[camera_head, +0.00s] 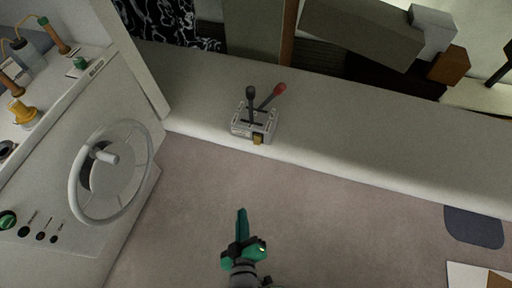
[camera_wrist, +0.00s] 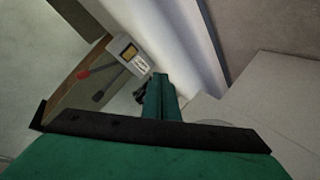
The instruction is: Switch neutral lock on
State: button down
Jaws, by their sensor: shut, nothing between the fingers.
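A grey control box (camera_head: 242,127) with two levers sits on the light ledge. One lever has a black knob (camera_head: 250,91) and the other a red knob (camera_head: 279,89). A small brownish-yellow piece (camera_head: 258,139) shows on the box's front face; it may be the neutral lock, and its position cannot be told. The box also shows in the wrist view (camera_wrist: 128,52), with its yellow piece (camera_wrist: 130,51), red knob (camera_wrist: 83,74) and black knob (camera_wrist: 98,96). My green gripper (camera_head: 241,212) is shut and empty, below and apart from the box. It also shows in the wrist view (camera_wrist: 159,82).
A white console with a steering wheel (camera_head: 75,190) stands at the left. The ledge (camera_head: 350,135) runs across the back, with a grey-green block (camera_head: 362,32) beyond it. The floor (camera_head: 330,220) between is mostly clear. A dark patch (camera_head: 473,226) lies at the right.

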jog(key=s+d+r+m+t, duration=0.1)
jog(key=s+r+m, duration=0.2)
jog(key=s, duration=0.2)
jog(key=s+d+r+m, duration=0.2)
jog(key=s+r+m, duration=0.1)
jog(key=s, duration=0.3)
jog(key=shift+s+r+m+t, duration=0.15)
jog(key=shift+r+m+t, duration=0.2)
jog(key=shift+m, duration=0.45)
jog(key=shift+f, duration=0.1)
